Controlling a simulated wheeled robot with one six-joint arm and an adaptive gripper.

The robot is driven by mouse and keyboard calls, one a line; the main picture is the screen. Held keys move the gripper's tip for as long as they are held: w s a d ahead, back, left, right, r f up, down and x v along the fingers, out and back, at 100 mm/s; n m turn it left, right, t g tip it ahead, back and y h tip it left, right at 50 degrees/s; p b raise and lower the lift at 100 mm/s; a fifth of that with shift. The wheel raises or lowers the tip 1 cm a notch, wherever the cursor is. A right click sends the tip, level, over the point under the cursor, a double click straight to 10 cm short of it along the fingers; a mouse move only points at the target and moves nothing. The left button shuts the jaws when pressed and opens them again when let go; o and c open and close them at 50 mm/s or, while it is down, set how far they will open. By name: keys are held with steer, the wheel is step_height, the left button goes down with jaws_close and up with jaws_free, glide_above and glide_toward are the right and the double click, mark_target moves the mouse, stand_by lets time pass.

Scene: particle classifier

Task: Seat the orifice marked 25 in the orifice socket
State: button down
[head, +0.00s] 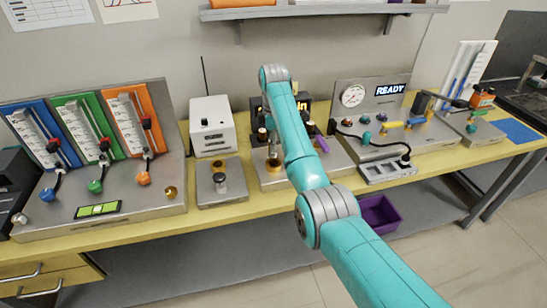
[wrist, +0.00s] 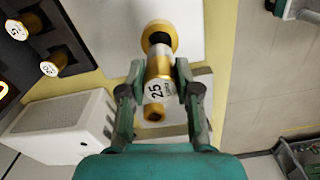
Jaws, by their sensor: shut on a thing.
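The orifice marked 25 (wrist: 158,88) is a brass piece with a white label band, held between the fingers of my gripper (wrist: 160,92) in the wrist view. My gripper is shut on it. A brass socket (wrist: 160,28) with a dark opening shows just past the orifice's far end. The orifice overlaps the opening's lower edge in the picture; I cannot tell whether they touch. In the head view the brass socket (head: 275,164) sits on the middle metal panel, below the end of my arm. The gripper is mostly hidden there.
A dark rack (wrist: 60,35) holds other labelled orifices at upper left in the wrist view. A white box (head: 212,125) with an antenna stands left of the panel. A gauge station (head: 395,125) reading READY is to the right. A purple bin (head: 379,213) sits below the bench.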

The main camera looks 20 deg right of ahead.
mark_target(274, 155)
steer(key=shift+d+f, duration=0.1)
steer(key=shift+f, duration=2.6)
steer(key=shift+f, duration=0.15)
steer(key=c, duration=0.8)
jaws_free()
